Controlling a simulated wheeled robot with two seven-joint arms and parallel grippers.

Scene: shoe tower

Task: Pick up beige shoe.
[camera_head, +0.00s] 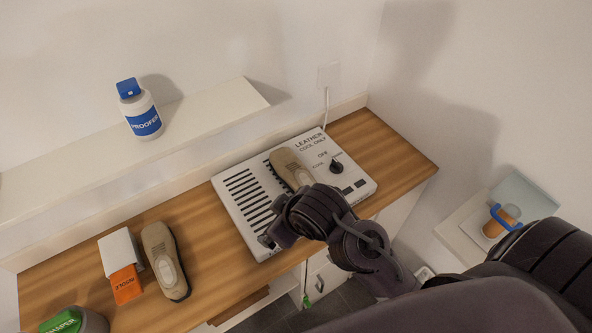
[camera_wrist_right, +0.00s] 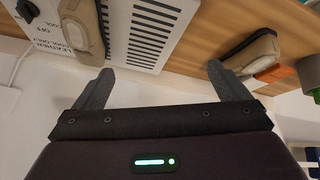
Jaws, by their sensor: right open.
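One beige shoe (camera_head: 290,167) lies on the white dryer box (camera_head: 229,183), toward its back middle, partly behind my right arm. A second beige shoe (camera_head: 164,260) with a dark sole lies on the wooden counter left of the dryer. My right gripper (camera_head: 270,240) is over the dryer's front edge, between the two shoes and apart from both. In the right wrist view its fingers (camera_wrist_right: 162,85) are spread and empty, with the dryer shoe (camera_wrist_right: 86,25) at upper left and the counter shoe (camera_wrist_right: 247,55) at upper right. My left gripper is not seen.
A white and orange box (camera_head: 124,265) stands close beside the counter shoe. A green-topped container (camera_head: 70,322) is at the lower left. A shelf (camera_head: 215,108) with a blue-capped bottle (camera_head: 140,112) is above.

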